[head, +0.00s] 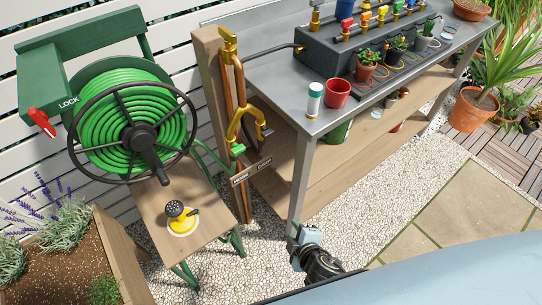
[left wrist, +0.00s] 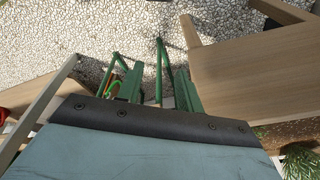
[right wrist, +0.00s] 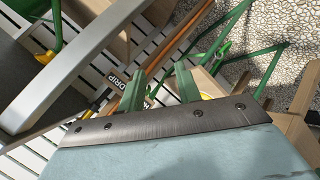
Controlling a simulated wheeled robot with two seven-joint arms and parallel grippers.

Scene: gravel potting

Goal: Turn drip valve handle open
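Copper pipes (head: 240,85) with yellow brass fittings (head: 247,122) run down a wooden post beside the metal bench. Two small labels sit below; the right one (head: 264,163) seems to read DRIP, and DRIP is legible on a label (right wrist: 117,80) in the right wrist view. I cannot clearly tell the drip valve handle or its position. My right gripper (head: 294,240) is in front of the bench leg, below and right of the pipes, apart from them. Its green fingers (right wrist: 161,86) are spread and empty. My left gripper (left wrist: 159,90) shows spread, empty fingers over gravel.
A green hose reel (head: 130,120) with a black crank and red lock lever (head: 42,122) stands left of the post. A sprinkler (head: 180,217) sits on a wooden stand. The bench (head: 270,80) carries a red cup (head: 337,93), a white bottle (head: 315,98) and potted plants. Gravel (head: 345,205) lies open in front.

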